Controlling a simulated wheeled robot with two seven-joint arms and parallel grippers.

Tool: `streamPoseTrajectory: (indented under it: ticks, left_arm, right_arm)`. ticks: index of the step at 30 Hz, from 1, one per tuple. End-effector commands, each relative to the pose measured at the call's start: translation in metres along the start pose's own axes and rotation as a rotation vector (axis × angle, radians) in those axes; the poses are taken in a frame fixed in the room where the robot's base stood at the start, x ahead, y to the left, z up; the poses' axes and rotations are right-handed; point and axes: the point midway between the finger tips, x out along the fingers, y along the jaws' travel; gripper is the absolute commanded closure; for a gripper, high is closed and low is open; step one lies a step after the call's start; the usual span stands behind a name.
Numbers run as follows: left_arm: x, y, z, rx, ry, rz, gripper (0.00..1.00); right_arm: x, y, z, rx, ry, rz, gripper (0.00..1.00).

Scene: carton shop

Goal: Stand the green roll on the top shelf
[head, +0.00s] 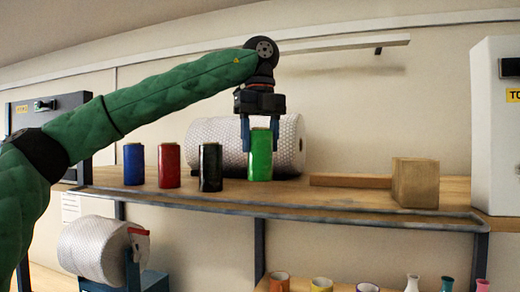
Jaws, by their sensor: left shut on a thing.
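The green roll (260,158) is upright at the top shelf (330,200), to the right of the black roll. My left gripper (260,140) points straight down over it, with its fingers on both sides of the roll's upper part, shut on it. The roll's lower end looks level with the shelf's surface; I cannot tell for sure whether it touches. The blue roll (134,164), red roll (168,166) and black roll (210,167) stand upright in a row on the shelf to its left. My right gripper is not in view.
A large bubble-wrap roll (290,146) lies behind the green roll. A wooden block (415,183) and a flat wooden strip (350,181) lie to the right. A white cabinet (495,130) stands at the far right. Below are another wrap roll (95,248) and several cups and vases.

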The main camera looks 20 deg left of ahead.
Motion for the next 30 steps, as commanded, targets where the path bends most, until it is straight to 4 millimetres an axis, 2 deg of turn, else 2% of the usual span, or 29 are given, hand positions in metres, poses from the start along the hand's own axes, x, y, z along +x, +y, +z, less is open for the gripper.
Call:
streamPoseTrajectory:
  ticks: [9,17,24,25,27,30]
  left_arm:
    - [0.025,0.0,0.0,0.001,0.001,0.0,0.78]
    - [0.029,0.0,0.0,0.0,0.0,-0.001,0.78]
    - [0.033,0.0,0.0,0.0,0.0,-0.001,0.78]
    - [0.031,0.0,0.0,0.0,0.0,0.0,0.42]
    - [0.031,0.0,0.0,0.0,0.0,0.0,0.29]
    - [0.031,0.0,0.0,0.0,0.0,0.0,0.26]
  right_arm:
    - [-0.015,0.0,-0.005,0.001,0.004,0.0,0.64]
    - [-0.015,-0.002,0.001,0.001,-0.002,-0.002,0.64]
    - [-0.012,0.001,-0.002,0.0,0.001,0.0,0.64]
    - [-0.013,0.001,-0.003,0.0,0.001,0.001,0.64]
    - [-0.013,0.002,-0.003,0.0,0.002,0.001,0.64]
    - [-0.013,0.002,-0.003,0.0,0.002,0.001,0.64]
